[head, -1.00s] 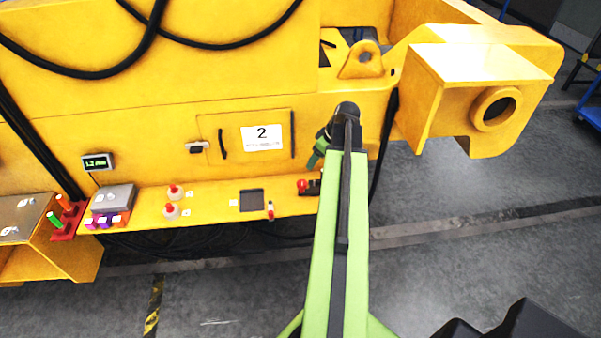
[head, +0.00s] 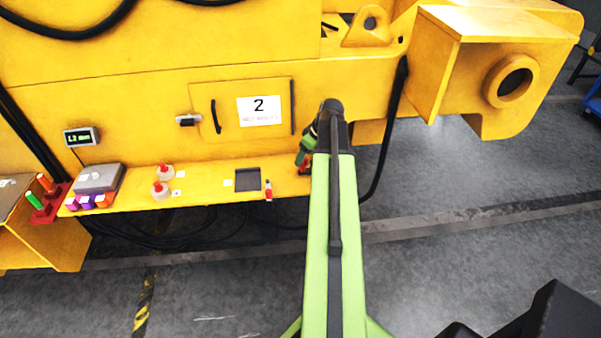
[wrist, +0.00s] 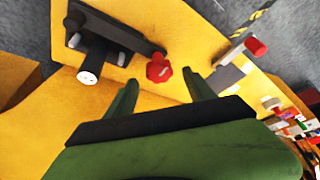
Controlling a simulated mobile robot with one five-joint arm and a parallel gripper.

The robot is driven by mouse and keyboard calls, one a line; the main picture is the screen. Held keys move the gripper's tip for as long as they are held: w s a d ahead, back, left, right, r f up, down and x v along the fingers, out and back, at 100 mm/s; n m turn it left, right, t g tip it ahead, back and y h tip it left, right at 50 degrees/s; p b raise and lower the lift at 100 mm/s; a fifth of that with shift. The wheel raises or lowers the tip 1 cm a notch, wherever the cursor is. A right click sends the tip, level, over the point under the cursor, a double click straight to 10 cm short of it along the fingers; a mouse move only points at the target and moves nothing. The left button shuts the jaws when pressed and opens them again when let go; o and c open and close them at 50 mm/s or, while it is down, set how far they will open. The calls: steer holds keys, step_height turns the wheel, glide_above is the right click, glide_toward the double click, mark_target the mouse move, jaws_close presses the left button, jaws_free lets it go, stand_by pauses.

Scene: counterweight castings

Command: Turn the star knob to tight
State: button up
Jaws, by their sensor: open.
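The red star knob (wrist: 158,68) stands on the yellow ledge in the wrist view, beside a black bracket. It lies beyond my fingertips, roughly in line with the gap between them, and appears apart from both fingers. In the head view only a bit of red (head: 305,169) shows beneath my gripper (head: 304,156); the rest is hidden. My green gripper (wrist: 162,86) is open and empty in the wrist view. I cannot read any tight mark on the knob.
A black bracket (wrist: 112,28) with a pale-ended rod (wrist: 90,68) stands left of the knob. A red-ended part (head: 268,190), a dark square (head: 247,179) and two red-topped white buttons (head: 160,190) lie along the ledge. A black cable (head: 385,150) hangs at right.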

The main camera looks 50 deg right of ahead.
steer(key=b+x, duration=0.1)
steer(key=x, duration=0.1)
steer(key=shift+f, duration=0.35)
steer(key=shift+w+r, duration=0.1)
